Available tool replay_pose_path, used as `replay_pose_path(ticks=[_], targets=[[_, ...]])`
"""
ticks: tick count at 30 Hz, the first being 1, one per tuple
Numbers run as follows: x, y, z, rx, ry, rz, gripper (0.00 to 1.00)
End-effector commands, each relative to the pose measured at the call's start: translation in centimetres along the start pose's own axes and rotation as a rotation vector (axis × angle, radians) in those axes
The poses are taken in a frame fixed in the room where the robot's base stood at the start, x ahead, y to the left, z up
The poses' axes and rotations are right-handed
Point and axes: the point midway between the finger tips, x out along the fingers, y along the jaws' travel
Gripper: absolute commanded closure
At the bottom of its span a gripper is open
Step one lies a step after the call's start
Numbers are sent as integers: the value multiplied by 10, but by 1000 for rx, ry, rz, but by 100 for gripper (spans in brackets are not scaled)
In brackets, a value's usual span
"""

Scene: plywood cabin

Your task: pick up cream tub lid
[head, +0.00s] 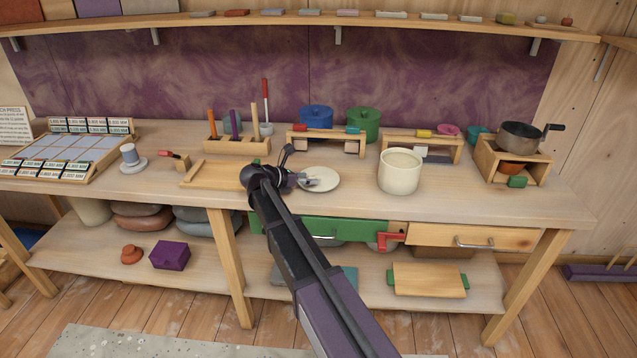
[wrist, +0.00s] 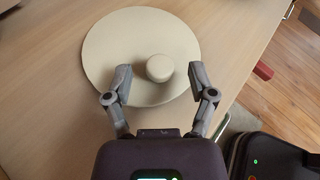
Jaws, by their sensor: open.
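The cream tub lid (head: 322,179) is a flat round disc lying on the workbench near its front edge. In the wrist view the lid (wrist: 110,52) shows a round knob (wrist: 160,68) on top. My gripper (head: 308,181) is over the lid. In the wrist view my gripper (wrist: 160,74) is open, with one finger on each side of the knob and a gap on both sides. I cannot tell the exact height of the fingertips over the lid. The cream tub (head: 399,174) stands to the right on the bench, without a lid on it.
A wooden tray (head: 212,174) lies left of the lid. A peg block (head: 236,145) and a wooden rack (head: 327,141) stand behind. A green drawer front (head: 340,230) is below the bench edge. A dark pot (head: 520,135) is on a wooden stand at right.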

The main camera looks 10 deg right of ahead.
Motion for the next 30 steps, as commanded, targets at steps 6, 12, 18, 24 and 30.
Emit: replay_pose_path(ticks=[6, 12, 18, 24, 30], targets=[[19, 0, -1, -1, 0, -1, 28], [20, 0, 0, -1, 0, 0, 28], [20, 0, 0, -1, 0, 0, 28], [20, 0, 0, -1, 0, 0, 31], [20, 0, 0, -1, 0, 0, 90]])
